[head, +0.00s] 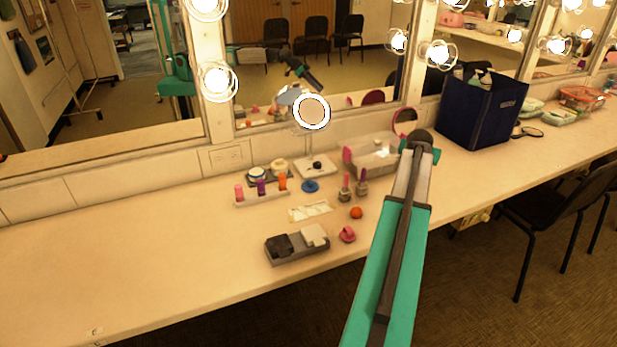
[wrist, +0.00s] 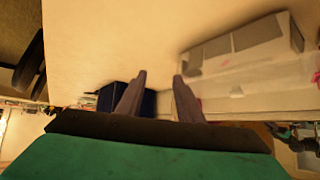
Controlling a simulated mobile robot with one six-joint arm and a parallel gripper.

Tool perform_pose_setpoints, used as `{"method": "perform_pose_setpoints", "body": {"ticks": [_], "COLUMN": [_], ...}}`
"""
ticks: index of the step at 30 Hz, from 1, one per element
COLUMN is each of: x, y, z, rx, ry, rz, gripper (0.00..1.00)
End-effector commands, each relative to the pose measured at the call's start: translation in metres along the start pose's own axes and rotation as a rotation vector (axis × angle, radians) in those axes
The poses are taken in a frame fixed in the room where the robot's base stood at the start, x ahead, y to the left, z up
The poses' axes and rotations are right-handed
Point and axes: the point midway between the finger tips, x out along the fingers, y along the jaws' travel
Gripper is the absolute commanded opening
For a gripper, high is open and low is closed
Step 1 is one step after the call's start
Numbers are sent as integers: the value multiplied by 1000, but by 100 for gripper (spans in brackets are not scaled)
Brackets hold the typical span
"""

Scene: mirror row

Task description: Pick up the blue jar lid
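The blue jar lid (head: 310,186) lies flat on the counter in the head view, near the middle of the small cosmetics. My arm reaches in from the lower right, and its far end is to the right of the lid, by the clear organizer. In the wrist view my gripper (wrist: 159,78) shows two dark fingers with a gap between them and nothing held. The lid cannot be made out in the wrist view. In the head view the fingertips are hidden behind my arm.
Around the lid are a lipstick rack (head: 262,198), a white tray (head: 316,167), nail polish bottles (head: 345,192), an orange ball (head: 356,212) and a grey box (head: 297,249). A clear organizer (head: 381,159) and navy bin (head: 482,108) stand right. The counter's left is mostly clear.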

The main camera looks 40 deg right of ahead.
Motion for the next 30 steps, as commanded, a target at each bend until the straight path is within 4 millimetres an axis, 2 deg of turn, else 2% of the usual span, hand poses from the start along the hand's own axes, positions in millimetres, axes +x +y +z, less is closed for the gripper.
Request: {"method": "perform_pose_setpoints", "body": {"ticks": [1, 6, 12, 15, 18, 21, 30], "x": [-18, -55, -109, -135, -155, -168, -174], "y": [-31, -118, -208, -242, -266, -280, -287], "z": [-2, 26, 68, 90, 107, 118, 124], "rx": [-55, -257, -505, -616, -701, -757, -785], "ry": [-37, -169, -311, -369, -409, -435, -448], "rz": [-35, -153, -308, -380, -439, -476, -497], "gripper": [34, 34, 34, 34, 34, 34, 34]}}
